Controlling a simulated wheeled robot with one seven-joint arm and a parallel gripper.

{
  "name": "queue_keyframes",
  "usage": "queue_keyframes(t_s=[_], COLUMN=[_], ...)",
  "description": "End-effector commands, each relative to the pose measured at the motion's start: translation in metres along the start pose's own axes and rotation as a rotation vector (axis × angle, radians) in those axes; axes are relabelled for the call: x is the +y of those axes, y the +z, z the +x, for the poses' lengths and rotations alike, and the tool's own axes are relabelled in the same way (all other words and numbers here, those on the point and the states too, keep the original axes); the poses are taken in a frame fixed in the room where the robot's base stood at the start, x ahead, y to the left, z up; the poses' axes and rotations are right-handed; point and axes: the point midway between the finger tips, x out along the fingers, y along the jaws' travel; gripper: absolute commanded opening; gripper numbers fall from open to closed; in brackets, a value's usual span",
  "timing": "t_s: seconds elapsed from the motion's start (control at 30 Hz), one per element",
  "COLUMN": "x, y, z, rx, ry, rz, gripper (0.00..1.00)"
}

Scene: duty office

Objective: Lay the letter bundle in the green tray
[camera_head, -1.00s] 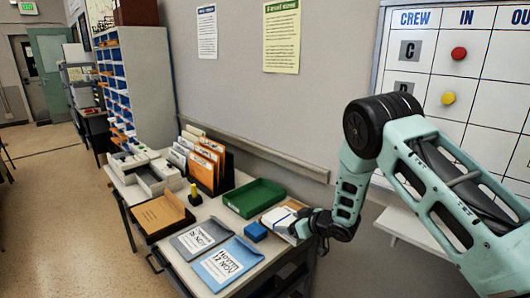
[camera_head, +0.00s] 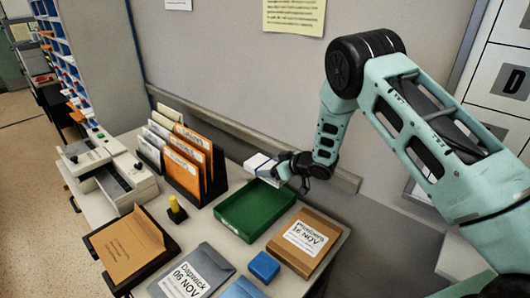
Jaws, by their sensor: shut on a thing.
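The letter bundle (camera_head: 262,168) is a white stack with a bluish band, partly hidden by my gripper. My gripper (camera_head: 283,170) is shut on it and holds it at the far edge of the green tray, seemingly raised above it. The green tray (camera_head: 231,226) is a shallow open box on the desk, and its visible floor is empty. I cannot tell exactly how high the bundle is above the tray.
A brown labelled packet (camera_head: 325,257) lies right of the tray, with a blue block (camera_head: 264,267) in front. An upright file rack (camera_head: 178,174) stands left of the tray. A yellow-handled stamp (camera_head: 174,206) and a grey folder (camera_head: 188,272) are nearby. The wall is close behind.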

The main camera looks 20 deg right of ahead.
Motion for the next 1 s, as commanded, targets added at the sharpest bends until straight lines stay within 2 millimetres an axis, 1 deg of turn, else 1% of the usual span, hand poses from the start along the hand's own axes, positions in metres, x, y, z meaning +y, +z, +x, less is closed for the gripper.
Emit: queue_keyframes(t_s=[0.17,0.37,1.0], x=[0.000,0.000,0.000], y=[0.002,0.010,0.062], z=[0.001,0.005,0.034], rx=[0.000,0.000,0.001], ry=[0.000,0.000,0.000], rz=[0.000,0.000,0.000], gripper=[0.53,0.53,0.53])
